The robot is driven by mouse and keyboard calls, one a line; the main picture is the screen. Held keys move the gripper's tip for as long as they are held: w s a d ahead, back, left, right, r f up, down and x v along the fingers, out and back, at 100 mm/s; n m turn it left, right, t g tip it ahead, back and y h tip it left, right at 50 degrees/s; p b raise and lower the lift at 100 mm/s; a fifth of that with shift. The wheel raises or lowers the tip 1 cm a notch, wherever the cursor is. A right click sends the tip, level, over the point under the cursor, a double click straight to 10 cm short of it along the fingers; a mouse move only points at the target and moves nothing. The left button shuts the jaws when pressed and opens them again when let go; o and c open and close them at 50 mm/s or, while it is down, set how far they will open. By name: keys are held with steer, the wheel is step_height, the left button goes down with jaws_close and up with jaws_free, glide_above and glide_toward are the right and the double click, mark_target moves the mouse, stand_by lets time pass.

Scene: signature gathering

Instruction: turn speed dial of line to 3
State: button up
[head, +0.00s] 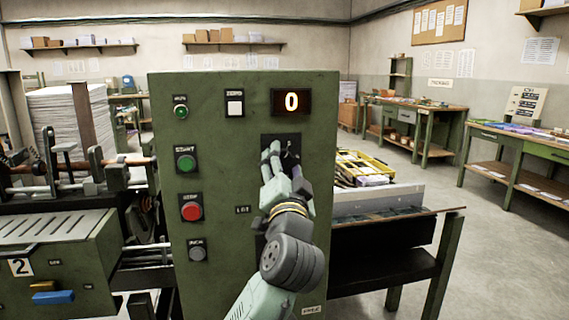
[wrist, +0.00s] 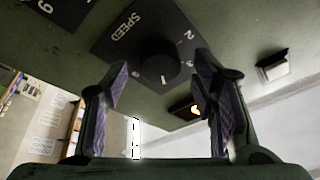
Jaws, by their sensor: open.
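The speed dial is a round black knob (wrist: 156,62) on a black plate marked SPEED, with a 2 and other numerals, in the wrist view. A short white pointer line shows on the knob. In the head view its dark plate (head: 290,141) is on the green control panel, and the knob is hidden behind my gripper. My gripper (head: 277,158) is in front of this plate. In the wrist view my gripper (wrist: 163,75) is open, its fingers on either side of the knob; I cannot tell whether they touch it. The display (head: 291,101) reads 0.
The panel also bears a green start button (head: 186,162), a red button (head: 193,211), a white square button (head: 234,107) and a small grey button (head: 197,252). A yellow crate (head: 362,168) stands behind the panel to the right. Open floor lies farther right.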

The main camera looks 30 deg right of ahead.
steer(key=shift+c, duration=0.2)
steer(key=c, duration=1.1)
steer(key=shift+n, duration=0.3)
steer(key=shift+d+f+n+t+y+b, duration=0.1)
steer(key=shift+f+n+t+y+b, duration=0.15)
steer(key=shift+n+y+b, duration=0.55)
steer(key=n+t+y+b, duration=0.1)
steer(key=n, duration=0.4)
steer(key=shift+s+d, duration=0.1)
steer(key=shift+d, duration=0.05)
steer(key=n+y+b, duration=0.1)
steer(key=n+y, duration=0.1)
steer(key=n, duration=0.2)
steer(key=shift+r+t, duration=0.15)
steer(key=shift+t, duration=0.2)
steer(key=shift+r+n+y+b, duration=0.1)
steer(key=shift+n+y+b, duration=0.15)
steer(key=shift+n+y, duration=0.7)
steer(key=shift+n+y+b, duration=0.25)
steer(key=shift+n+y, duration=0.1)
steer(key=shift+n, duration=1.2)
